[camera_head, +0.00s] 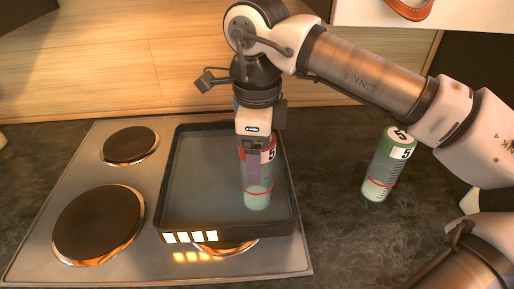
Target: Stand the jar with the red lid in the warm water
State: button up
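The jar with the red lid (257,197) is upright inside the dark rectangular pan (167,207), toward its right side. The pan holds bluish, clear water (205,180). My gripper (253,166) points down over the jar, with one finger in front of its upper part. The other finger is hidden, so I cannot tell whether the fingers press on the jar. The gripper covers much of the red lid (269,143). I cannot tell whether the jar's base touches the pan floor.
The pan sits on a metal stove (90,170) with round burners at the left. Several lit squares (190,237) show on the pan's front. A jar with a green lid (383,170) stands on the dark counter (335,240) at the right. A wooden wall is behind.

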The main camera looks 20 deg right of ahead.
notch_tip(320, 180, up, 12)
jog(key=p, duration=0.7)
jog(key=shift+p, duration=0.35)
jog(key=shift+f, duration=0.1)
